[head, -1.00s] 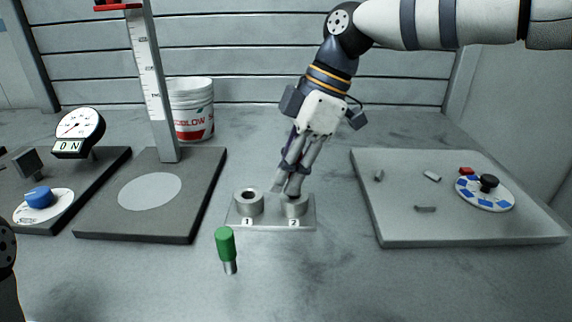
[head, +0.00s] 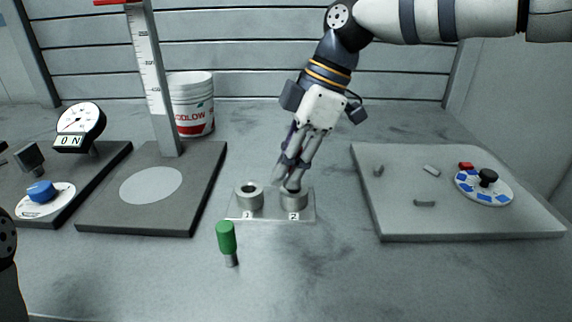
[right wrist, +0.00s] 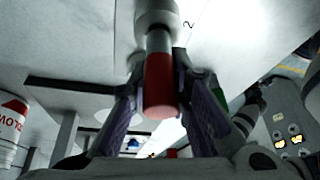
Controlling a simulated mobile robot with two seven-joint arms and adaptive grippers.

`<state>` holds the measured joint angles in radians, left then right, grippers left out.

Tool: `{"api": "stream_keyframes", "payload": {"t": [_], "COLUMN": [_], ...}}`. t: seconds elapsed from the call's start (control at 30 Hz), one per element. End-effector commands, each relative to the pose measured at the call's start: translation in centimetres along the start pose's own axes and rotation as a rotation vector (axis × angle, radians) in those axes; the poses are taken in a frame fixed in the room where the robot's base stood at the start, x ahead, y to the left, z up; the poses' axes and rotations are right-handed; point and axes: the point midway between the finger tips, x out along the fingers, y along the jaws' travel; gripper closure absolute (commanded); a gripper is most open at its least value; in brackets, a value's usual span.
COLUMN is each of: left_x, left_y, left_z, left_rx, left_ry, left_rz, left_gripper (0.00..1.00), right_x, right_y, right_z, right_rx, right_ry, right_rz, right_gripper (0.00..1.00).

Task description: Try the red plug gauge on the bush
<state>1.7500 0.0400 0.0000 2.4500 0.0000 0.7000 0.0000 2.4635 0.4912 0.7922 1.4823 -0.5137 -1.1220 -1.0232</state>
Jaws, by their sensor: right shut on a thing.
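My right gripper (head: 286,182) is shut on the red plug gauge, just above bush 2 (head: 294,202) on a light plate (head: 271,214). In the right wrist view the gauge's red handle (right wrist: 160,90) is between the fingers. Its grey metal end meets the pale round bush (right wrist: 156,12) beside the mark 2. I cannot tell how far the end is inside. The fingers hide the gauge in the head view. Bush 1 (head: 249,197), with an open dark bore, stands to the left. My left gripper is out of view.
A dark base with a height scale (head: 151,70) and a dial gauge (head: 79,122) stand at left. A white bucket (head: 190,105) is behind. A grey board (head: 400,220) with small parts and a blue-marked disc (head: 484,188) lies at right.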

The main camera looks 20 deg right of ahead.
Motion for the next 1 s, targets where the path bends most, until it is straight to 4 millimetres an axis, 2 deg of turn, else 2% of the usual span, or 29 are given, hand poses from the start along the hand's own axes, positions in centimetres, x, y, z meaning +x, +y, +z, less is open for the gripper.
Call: {"api": "stream_keyframes", "payload": {"t": [1.0], "left_x": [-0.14], "left_y": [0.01], "left_z": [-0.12], "left_rx": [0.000], "left_ry": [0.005], "left_rz": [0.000], "left_gripper": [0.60], "right_x": [0.83], "right_y": [0.01], "right_z": [0.35], "right_rx": [0.000], "right_ry": [0.000], "right_rz": [0.000], "right_gripper": [1.00]}}
